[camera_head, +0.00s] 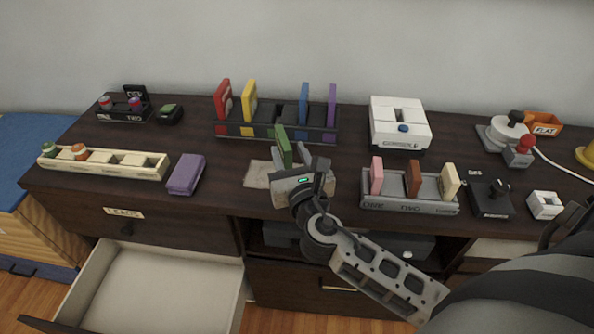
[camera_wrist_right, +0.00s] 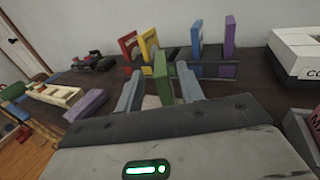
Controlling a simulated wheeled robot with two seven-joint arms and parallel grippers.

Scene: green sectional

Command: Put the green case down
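The green case (camera_head: 284,147) is a thin upright slab over the front middle of the desk, just in front of the dark rack (camera_head: 262,133). My right gripper (camera_head: 291,154) is around it, one finger on each side. In the right wrist view the green case (camera_wrist_right: 162,80) shows between the fingertips (camera_wrist_right: 160,70), with a visible gap on both sides, so the gripper looks open. The case's lower end is hidden, so I cannot tell what it rests on. My left gripper is not in view.
The dark rack holds red, yellow, blue and purple cases, with room in its middle. A tan mat (camera_head: 258,174) lies beside my gripper. A grey rack (camera_head: 408,206) with several cases is on the right, a purple block (camera_head: 186,174) on the left. A drawer (camera_head: 150,285) is open below.

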